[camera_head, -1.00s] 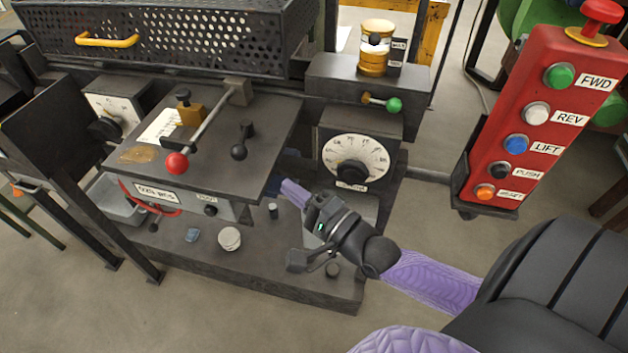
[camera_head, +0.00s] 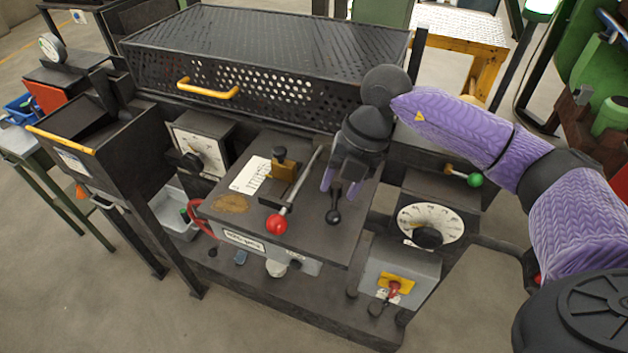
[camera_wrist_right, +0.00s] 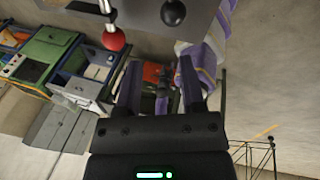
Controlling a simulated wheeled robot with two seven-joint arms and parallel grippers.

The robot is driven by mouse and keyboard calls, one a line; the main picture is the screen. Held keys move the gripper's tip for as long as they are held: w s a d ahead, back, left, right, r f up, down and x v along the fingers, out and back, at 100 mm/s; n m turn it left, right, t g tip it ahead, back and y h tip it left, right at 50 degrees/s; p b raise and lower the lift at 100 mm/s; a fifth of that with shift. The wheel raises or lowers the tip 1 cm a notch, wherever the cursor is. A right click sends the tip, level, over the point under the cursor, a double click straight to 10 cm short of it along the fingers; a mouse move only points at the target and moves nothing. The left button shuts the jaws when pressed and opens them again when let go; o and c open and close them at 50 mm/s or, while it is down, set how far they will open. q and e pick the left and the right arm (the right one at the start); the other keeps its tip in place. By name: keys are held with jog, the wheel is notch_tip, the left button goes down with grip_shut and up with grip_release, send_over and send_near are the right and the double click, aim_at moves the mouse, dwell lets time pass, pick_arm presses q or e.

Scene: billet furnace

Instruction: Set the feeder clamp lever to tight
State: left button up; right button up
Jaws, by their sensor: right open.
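A short lever with a black ball (camera_head: 333,217) stands on the right part of the dark feeder plate (camera_head: 309,242); no label on it is readable, so I cannot tell if it is the clamp lever. A longer lever with a red ball (camera_head: 278,224) lies left of it. My right gripper (camera_head: 341,190) points down just behind the black ball, its purple fingers apart. In the right wrist view my right gripper (camera_wrist_right: 158,78) is open and empty, with the black ball (camera_wrist_right: 173,12) and red ball (camera_wrist_right: 113,40) beyond the fingertips. My left gripper is out of view.
A perforated black box with a yellow handle (camera_head: 208,89) stands behind the plate. To the right are a green-ball lever (camera_head: 474,180), a dial (camera_head: 430,223) and a yellow-and-red switch (camera_head: 395,288). A brass block (camera_head: 283,164) sits on the plate.

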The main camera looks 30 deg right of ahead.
aim_at(335, 207)
jog(key=shift+t+h, duration=0.3)
jog(key=shift+h, duration=0.5)
jog(key=f, duration=0.3)
jog(key=w+f, duration=0.1)
jog(key=f, duration=0.1)
jog(key=w+d+f+b, duration=0.1)
jog(key=f, duration=0.2)
jog(key=shift+w+f, duration=0.15)
jog(key=shift+f, duration=0.15)
grip_shut()
